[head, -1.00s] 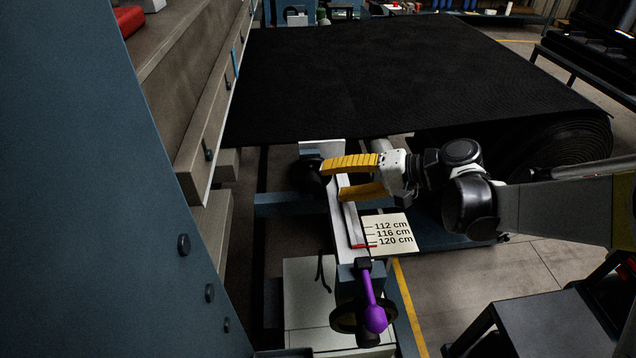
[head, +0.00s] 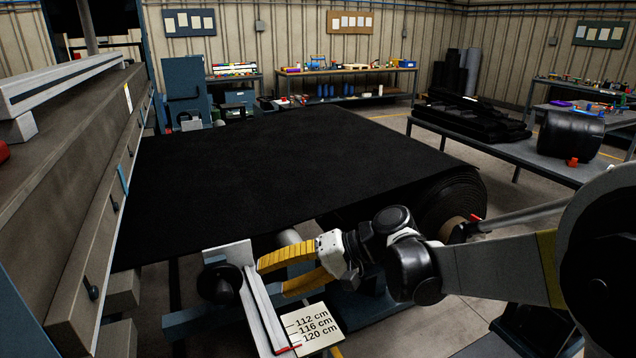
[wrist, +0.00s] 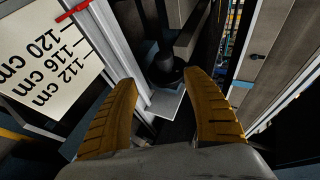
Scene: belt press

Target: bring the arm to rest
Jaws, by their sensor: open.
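My gripper (head: 290,270) has two yellow ribbed fingers, spread apart with nothing between them. In the head view it points left, close to the pale guide rail (head: 262,300) and a dark round knob (head: 221,284). In the wrist view the two fingers (wrist: 165,105) stand wide apart, with the rail (wrist: 118,55) to the left and the dark knob (wrist: 166,70) beyond the tips. I cannot tell whether a finger touches the rail. My arm reaches in from the right, bent at the elbow.
A scale plate (head: 312,330) marked 112, 116 and 120 cm sits beside the rail, with a red marker (head: 283,350). The black belt (head: 270,170) lies behind, ending in a roll (head: 455,200). The press beam (head: 85,230) stands left. A table (head: 510,160) stands right.

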